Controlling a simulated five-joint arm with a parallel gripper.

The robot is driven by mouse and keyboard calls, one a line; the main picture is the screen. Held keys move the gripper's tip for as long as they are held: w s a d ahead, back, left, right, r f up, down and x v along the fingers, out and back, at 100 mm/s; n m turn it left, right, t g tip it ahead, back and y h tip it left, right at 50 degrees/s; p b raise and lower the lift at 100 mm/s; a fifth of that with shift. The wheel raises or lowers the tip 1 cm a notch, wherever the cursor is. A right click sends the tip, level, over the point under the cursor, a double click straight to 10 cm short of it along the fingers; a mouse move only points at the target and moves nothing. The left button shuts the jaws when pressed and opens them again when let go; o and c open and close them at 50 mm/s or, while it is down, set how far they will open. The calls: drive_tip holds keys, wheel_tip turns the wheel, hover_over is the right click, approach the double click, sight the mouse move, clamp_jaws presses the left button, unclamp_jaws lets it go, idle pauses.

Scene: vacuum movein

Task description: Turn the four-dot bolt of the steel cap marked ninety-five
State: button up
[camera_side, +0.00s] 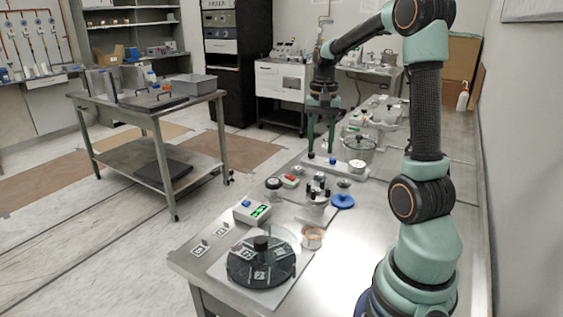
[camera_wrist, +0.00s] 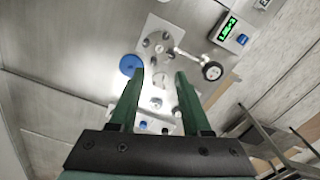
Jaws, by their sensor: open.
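My gripper (camera_side: 321,153) points down over the bench in the side view, its two green fingers apart with nothing between them. The fingers also show open in the wrist view (camera_wrist: 160,76). A round steel fitting with several upright posts (camera_side: 316,194) stands on the bench, nearer the side camera than my gripper. It appears to be the round fitting ahead of my fingertips in the wrist view (camera_wrist: 158,43). I cannot read a ninety-five marking or make out bolt dots on it, so I cannot tell which part is the four-dot bolt.
A blue disc (camera_side: 343,201) lies beside the fitting. A box with a green display (camera_side: 252,212), a copper-coloured ring (camera_side: 312,237) and a dark round carrier with number tags (camera_side: 260,264) stand nearer the side camera. A lidded pot (camera_side: 358,148) stands behind right of my gripper.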

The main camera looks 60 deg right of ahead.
sight(309, 183)
drive_tip(key=w+f+m, duration=0.1)
drive_tip(key=f+m, duration=0.3)
drive_tip(key=m, duration=0.2)
drive_tip(key=f+m, duration=0.4)
drive_tip(key=m, duration=0.2)
drive_tip(key=w+f+m, duration=0.1)
drive_tip(key=f+m, duration=0.3)
drive_tip(key=m, duration=0.3)
drive_tip(key=shift+w, duration=0.35)
clamp_jaws()
